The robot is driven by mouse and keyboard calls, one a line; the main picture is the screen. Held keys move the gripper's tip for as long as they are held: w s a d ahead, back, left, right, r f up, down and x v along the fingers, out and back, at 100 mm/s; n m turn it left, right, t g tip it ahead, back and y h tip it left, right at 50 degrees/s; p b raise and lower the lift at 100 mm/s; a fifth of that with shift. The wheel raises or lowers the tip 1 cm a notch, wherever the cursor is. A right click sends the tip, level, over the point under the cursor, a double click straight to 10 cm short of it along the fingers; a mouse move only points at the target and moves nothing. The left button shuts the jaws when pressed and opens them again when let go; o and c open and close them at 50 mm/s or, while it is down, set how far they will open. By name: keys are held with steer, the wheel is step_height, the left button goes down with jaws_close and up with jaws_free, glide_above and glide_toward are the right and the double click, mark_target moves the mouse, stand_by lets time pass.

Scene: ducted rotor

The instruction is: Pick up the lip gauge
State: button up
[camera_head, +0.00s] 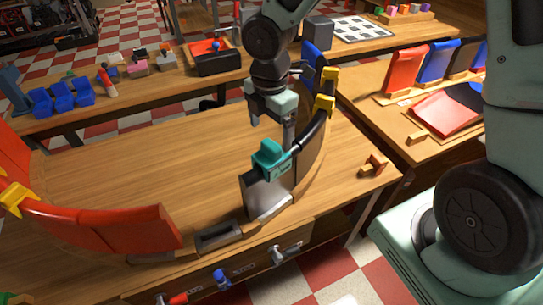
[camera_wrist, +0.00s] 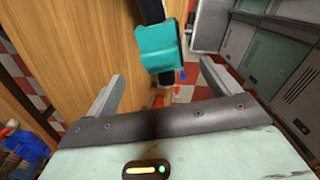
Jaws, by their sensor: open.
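A teal block-like piece (camera_head: 271,158), which looks like the lip gauge, sits at the top edge of a dark curved wall segment (camera_head: 262,192) on the wooden table. It also shows in the wrist view (camera_wrist: 158,46), beyond the fingertips and roughly between them, with a dark bar beside it. My gripper (camera_head: 272,120) is above the teal piece, pointing down, with its fingers apart. In the wrist view my gripper (camera_wrist: 160,82) is open with nothing between its fingers. I see no contact with the teal piece.
Red curved segments (camera_head: 100,228) stand at the left of the wooden table (camera_head: 150,150). A yellow clamp (camera_head: 326,90) grips the wall behind my gripper. A small wooden piece (camera_head: 374,164) lies at the right. The table's middle is clear. A side bench holds red and blue panels (camera_head: 405,68).

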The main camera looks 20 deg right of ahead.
mark_target(272, 156)
steer(key=f, duration=0.9)
steer(key=shift+s+d+f, duration=0.1)
steer(key=shift+d+f, duration=0.1)
steer(key=c, duration=1.2)
steer(key=shift+r, duration=0.15)
step_height(272, 156, up, 10)
steer(key=shift+f+p, duration=0.1)
steer(key=shift+p, duration=0.45)
step_height(272, 156, up, 5)
steer(key=p, duration=0.5)
